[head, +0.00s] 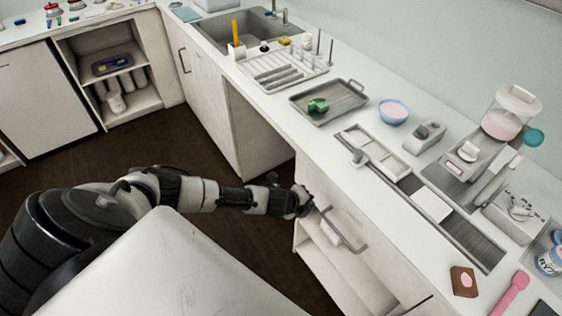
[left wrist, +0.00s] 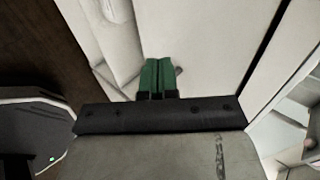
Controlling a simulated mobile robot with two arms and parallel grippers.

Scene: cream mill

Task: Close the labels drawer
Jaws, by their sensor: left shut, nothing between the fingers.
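A pale drawer front with a grey bar handle (head: 343,232) is under the counter, right of centre in the head view. No label shows to confirm that it is the labels drawer, and I cannot tell whether it stands slightly out. My left gripper (head: 305,202) is at the left end of this front, beside the handle and not around it. In the left wrist view its green fingertips (left wrist: 158,76) are shut together and empty, in front of a pale panel (left wrist: 205,45). Whether they touch the panel is unclear. My right gripper is not in view.
Below the drawer front is an open shelf space (head: 325,256). The counter above holds a grey tray (head: 348,108) with a green item, a blue bowl (head: 393,111) and a dish rack (head: 283,74). Dark floor (head: 160,165) lies clear to the left.

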